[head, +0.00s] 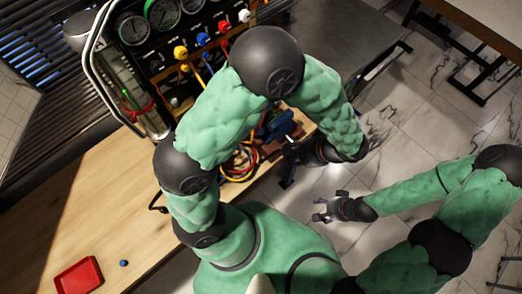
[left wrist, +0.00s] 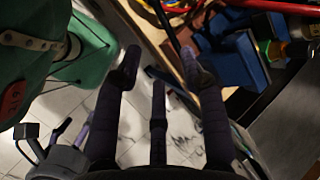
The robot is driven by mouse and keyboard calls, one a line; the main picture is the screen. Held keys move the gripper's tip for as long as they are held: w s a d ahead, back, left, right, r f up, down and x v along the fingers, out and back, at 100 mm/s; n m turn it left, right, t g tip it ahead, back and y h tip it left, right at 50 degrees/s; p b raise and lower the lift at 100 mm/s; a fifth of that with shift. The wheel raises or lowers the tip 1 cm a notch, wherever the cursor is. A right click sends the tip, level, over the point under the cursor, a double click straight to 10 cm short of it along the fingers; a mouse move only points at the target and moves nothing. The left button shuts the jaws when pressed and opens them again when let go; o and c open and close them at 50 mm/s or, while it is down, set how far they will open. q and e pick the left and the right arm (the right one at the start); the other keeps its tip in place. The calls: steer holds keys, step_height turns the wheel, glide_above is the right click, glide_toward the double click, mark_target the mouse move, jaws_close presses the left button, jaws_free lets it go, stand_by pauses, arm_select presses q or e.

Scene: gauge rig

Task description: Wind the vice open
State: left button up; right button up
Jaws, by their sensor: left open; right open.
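The blue vice (head: 278,127) is at the front edge of the wooden bench, partly hidden by my left arm. In the left wrist view its blue body (left wrist: 240,58) is to the right of the fingers. My left gripper (head: 286,167) is open just off the bench edge, close to the vice; its spread fingers (left wrist: 160,62) show nothing clearly held between them. A dark bar (left wrist: 168,28) shows beyond the fingers; I cannot tell whether it is the vice's handle. My right gripper (head: 323,208) is open and empty over the floor, lower right of the left one.
A panel with gauges (head: 163,12) and coloured knobs stands at the back of the bench. Red and yellow hoses (head: 240,163) lie beside the vice. A red tray (head: 79,276) and a small blue piece (head: 123,263) are at lower left. The bench between is mostly clear.

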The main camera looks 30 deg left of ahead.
arm_select(q)
steer(key=x, duration=0.5)
steer(key=b+x, duration=0.1)
steer(key=x, duration=0.4)
steer(key=shift+w+a, duration=0.2)
steer(key=shift+a, duration=0.15)
jaws_close()
